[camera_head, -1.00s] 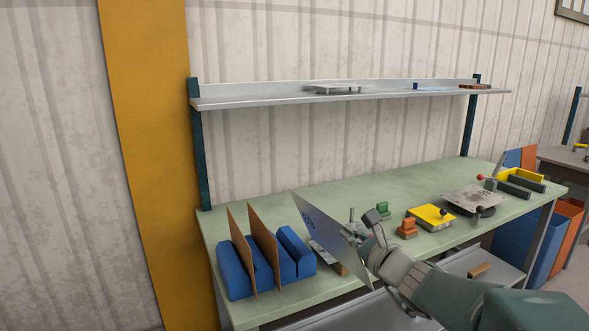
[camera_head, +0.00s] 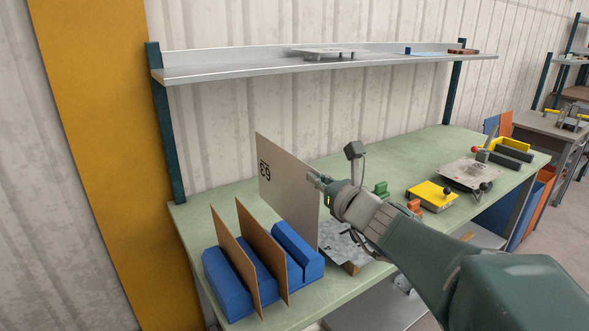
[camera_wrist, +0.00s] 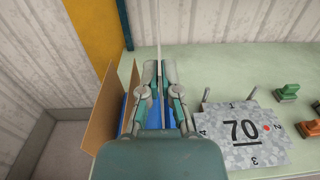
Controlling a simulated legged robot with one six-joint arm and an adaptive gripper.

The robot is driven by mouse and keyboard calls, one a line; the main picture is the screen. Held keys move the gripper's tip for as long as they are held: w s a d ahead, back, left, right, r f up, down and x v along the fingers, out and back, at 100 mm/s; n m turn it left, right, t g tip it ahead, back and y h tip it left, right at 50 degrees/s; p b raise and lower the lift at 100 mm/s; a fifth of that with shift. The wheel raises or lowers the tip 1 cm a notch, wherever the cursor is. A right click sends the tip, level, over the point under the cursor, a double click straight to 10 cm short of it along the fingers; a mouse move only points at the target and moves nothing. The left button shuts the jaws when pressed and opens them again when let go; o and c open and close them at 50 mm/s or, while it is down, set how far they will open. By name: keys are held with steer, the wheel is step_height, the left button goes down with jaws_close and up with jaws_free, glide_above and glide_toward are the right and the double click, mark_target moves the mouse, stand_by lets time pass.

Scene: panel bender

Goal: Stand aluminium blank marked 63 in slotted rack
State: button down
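The aluminium blank marked 63 (camera_head: 286,196) is a thin flat sheet, held upright at the right of the slotted rack in the head view. My gripper (camera_head: 322,184) is shut on its right edge. In the wrist view the blank (camera_wrist: 158,28) shows edge-on between the fingers of my gripper (camera_wrist: 159,70). The blue slotted rack (camera_head: 226,287) stands at the bench's left end and holds two brown sheets (camera_head: 262,250) upright. A slot shows in its right-hand blue part (camera_head: 298,252). The blank's lower edge is near or behind the rack; I cannot tell whether they touch.
A grey plate marked 70 (camera_wrist: 243,131) lies right of the rack on the green bench (camera_head: 395,164). Orange and green clamps (camera_wrist: 285,93), a yellow block (camera_head: 430,194) and another plate (camera_head: 470,172) stand further right. A shelf (camera_head: 330,66) overhangs the back.

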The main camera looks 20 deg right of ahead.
mark_target(317, 205)
step_height(317, 205, down, 13)
steer(key=shift+r, duration=0.1)
stand_by(0.7)
steer(key=shift+f, duration=0.9)
stand_by(0.7)
steer(key=shift+s+f, duration=0.15)
steer(key=shift+f, duration=0.7)
stand_by(0.3)
steer(key=c, duration=0.7)
jaws_free()
steer(key=shift+r, duration=0.1)
step_height(317, 205, up, 10)
